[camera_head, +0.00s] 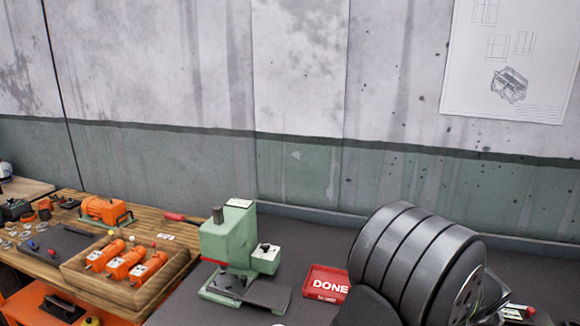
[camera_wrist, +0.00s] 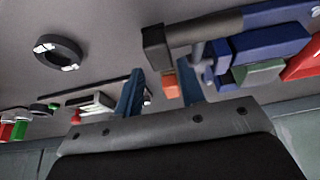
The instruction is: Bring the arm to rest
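My gripper (camera_wrist: 162,88) shows in the wrist view as two blue fingers standing apart above a grey plate with dark screws. No object touches both fingers. A small orange piece (camera_wrist: 171,88) shows in the gap, apparently behind the fingers. In the head view my large dark grey arm fills the lower right, and my fingers are not visible there.
The head view shows a green press (camera_head: 228,240), a red DONE tray (camera_head: 327,284) and a wooden tray (camera_head: 150,290) with orange parts at left. The wrist view shows a dark ring (camera_wrist: 58,52) and blue blocks (camera_wrist: 262,46).

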